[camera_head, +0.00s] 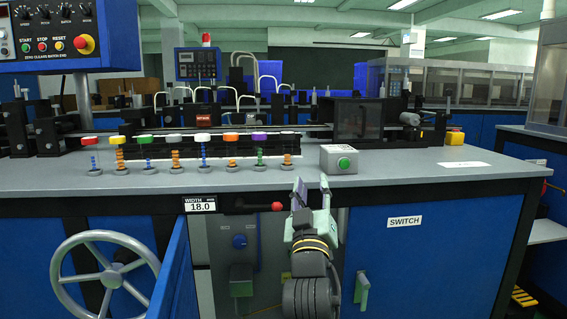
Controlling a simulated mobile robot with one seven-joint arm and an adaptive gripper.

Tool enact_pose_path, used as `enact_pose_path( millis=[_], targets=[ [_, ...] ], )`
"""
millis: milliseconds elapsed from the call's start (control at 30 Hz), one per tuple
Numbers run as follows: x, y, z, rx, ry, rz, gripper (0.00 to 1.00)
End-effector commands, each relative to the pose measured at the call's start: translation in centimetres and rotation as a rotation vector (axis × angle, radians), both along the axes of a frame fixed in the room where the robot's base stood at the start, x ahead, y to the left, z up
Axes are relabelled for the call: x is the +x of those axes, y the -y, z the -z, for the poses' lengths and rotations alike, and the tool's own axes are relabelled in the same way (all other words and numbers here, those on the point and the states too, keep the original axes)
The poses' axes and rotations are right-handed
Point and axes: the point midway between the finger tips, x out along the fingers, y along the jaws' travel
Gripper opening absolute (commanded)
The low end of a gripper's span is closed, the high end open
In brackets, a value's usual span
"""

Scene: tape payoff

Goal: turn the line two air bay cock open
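My gripper (312,192) is in front of the bench's front edge, fingers pointing up and away. Its two fingertips are apart and nothing shows between them. An open bay (219,246) is below the bench top, left of my gripper. Inside it are a round blue knob (239,241) and a green box-like part (241,280). A red ball knob on a dark lever (277,206) sits at the bay's top, just left of my gripper, apart from it. No readable label marks the cock, so I cannot tell which part it is. My arm hides the bay's right part.
A blue door (172,275) stands swung out at the bay's left, beside a grey handwheel (105,276). A green-button box (339,159) stands on the bench top.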

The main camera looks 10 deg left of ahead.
Motion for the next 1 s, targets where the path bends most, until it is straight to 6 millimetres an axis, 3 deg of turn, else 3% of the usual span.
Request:
enact_pose_path(
  millis=[300, 500, 1000],
  targets=[
    [-3.1, -5.1, -4.0, 0.026, 0.086, -0.128, 0.33],
    [-4.6, -7.1, -5.5, 0.042, 0.12, -0.185, 0.33],
    [-5.3, -7.9, -6.0, 0.05, 0.134, -0.209, 0.33]
  ],
)
